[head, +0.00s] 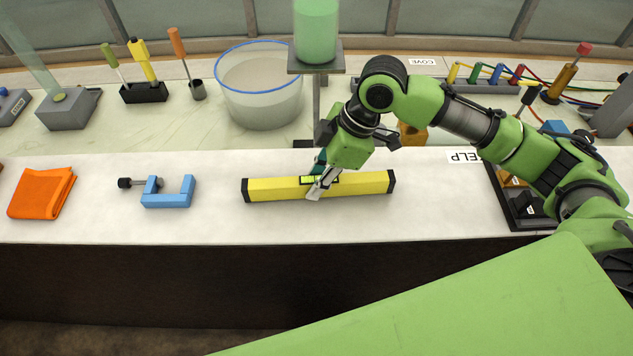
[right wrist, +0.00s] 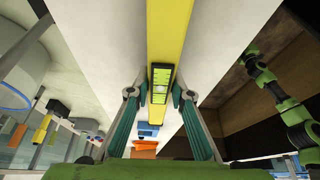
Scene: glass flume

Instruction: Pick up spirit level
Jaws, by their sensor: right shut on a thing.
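The spirit level (head: 355,184) is a long yellow bar with black ends and a green vial window near its middle. It lies lengthwise along the white bench top, with no clear gap under it. My right gripper (head: 320,182) comes down over its middle and is shut on it. In the right wrist view my right gripper's fingers (right wrist: 160,105) stand on both sides of the yellow level (right wrist: 168,35), by the vial. My left gripper cannot be made out in either view.
A blue clamp (head: 168,198) and an orange cloth (head: 42,194) lie to the left on the bench (head: 218,220). A black tray (head: 505,205) is to the right. Behind stand a clear tub (head: 262,95) and a green-filled cylinder (head: 316,30) on a stand. Bench in front of the level is clear.

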